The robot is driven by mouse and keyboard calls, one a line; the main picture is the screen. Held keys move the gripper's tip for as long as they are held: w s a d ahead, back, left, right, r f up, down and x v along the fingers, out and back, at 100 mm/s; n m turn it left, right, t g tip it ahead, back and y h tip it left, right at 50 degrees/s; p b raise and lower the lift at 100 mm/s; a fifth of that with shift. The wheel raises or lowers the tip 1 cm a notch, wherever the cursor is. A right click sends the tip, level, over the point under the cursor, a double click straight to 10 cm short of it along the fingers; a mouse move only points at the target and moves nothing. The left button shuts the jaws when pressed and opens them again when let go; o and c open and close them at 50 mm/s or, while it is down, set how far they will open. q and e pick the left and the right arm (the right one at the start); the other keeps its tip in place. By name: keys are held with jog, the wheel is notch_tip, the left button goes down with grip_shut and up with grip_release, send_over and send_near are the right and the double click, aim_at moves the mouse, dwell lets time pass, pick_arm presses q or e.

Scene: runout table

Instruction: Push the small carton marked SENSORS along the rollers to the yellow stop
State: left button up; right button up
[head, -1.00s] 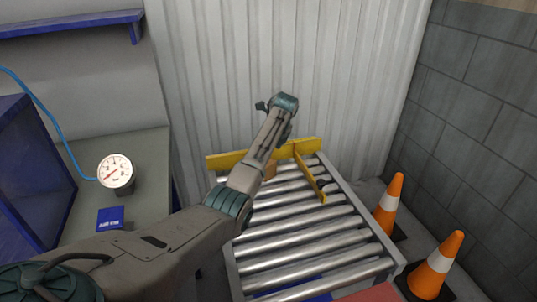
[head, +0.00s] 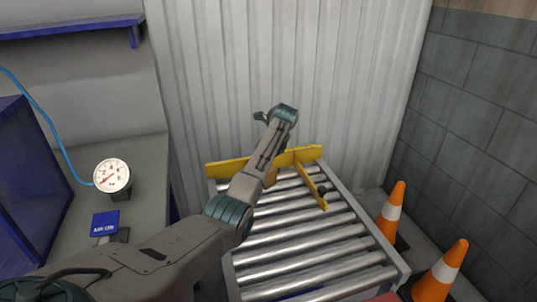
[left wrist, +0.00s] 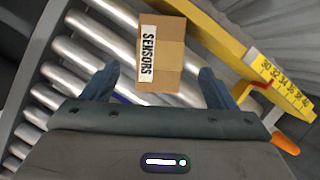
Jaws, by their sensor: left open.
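The small carton marked SENSORS (left wrist: 165,55) lies on the rollers in the left wrist view, its label facing up. In the head view only a brown bit of it (head: 271,178) shows beside my forearm. The yellow stop (head: 231,164) spans the far end of the rollers; it also shows in the left wrist view (left wrist: 218,38), close by the carton's right side. I cannot tell whether they touch. My left gripper (left wrist: 157,84) is open, its fingers spread either side of the carton's near end, with nothing gripped. My right gripper is not in view.
A second yellow bar (head: 311,183) runs lengthwise over the rollers (head: 305,240). A scale (left wrist: 280,82) sits by the yellow parts. Two cones (head: 391,215) stand to the right. A gauge (head: 112,176) and blue box (head: 104,223) sit on the left bench.

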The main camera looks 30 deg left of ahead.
pick_arm(q)
jog(key=b+x, duration=0.1)
jog(key=x, duration=0.6)
jog(key=shift+f, duration=0.25)
jog(key=shift+a+f, duration=0.25)
jog(key=shift+f, duration=0.35)
jog(key=shift+w, duration=0.1)
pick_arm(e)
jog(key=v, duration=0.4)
pick_arm(q)
jog(key=c, duration=1.1)
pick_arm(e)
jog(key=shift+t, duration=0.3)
pick_arm(q)
jog(key=shift+c, duration=0.2)
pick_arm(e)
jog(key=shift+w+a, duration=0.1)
